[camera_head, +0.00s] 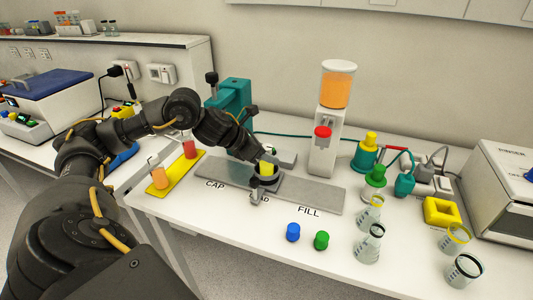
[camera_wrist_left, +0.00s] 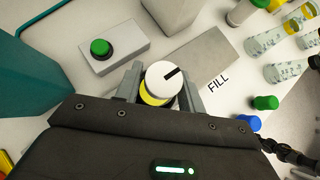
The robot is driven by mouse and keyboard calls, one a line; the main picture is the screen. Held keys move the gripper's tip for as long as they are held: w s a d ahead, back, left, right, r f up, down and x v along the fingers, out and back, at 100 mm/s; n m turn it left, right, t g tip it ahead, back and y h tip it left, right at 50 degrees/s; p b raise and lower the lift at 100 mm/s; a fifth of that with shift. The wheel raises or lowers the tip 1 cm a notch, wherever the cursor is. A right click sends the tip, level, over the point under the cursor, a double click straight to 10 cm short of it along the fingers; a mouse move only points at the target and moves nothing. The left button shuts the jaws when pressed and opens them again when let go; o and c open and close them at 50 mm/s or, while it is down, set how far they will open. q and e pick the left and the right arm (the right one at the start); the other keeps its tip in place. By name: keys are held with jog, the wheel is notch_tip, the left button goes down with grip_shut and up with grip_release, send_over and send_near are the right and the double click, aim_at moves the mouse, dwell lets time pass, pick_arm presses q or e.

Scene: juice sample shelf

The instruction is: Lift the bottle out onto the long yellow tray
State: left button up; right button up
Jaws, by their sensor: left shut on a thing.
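The bottle (camera_wrist_left: 161,84) shows in the left wrist view as a white round top with a black mark and a yellow part below it. In the head view only a small yellow part of it (camera_head: 266,168) shows, in the middle of the grey plate. My left gripper (camera_head: 264,174) is shut on it, with a finger on either side in the left wrist view (camera_wrist_left: 160,88). Its lower part is hidden. The long yellow tray (camera_head: 178,171) lies to the left on the table, with an orange bottle (camera_head: 158,177) and a red bottle (camera_head: 190,149) upright on it. My right gripper is not in view.
The grey plate (camera_head: 318,197) carries the labels CAP and FILL. A white dispenser with an orange tank (camera_head: 325,145) and a teal machine (camera_head: 230,94) stand behind. Blue (camera_head: 293,232) and green (camera_head: 321,240) caps lie in front. Several beakers stand at the right.

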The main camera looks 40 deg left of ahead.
aim_at(270, 146)
pick_arm(q)
jog(key=shift+r+p, duration=0.3)
jog(key=shift+r, duration=0.3)
jog(key=shift+r, duration=0.15)
dwell(0.3)
jog(key=shift+r+p, duration=0.85)
jog(key=shift+r, duration=0.1)
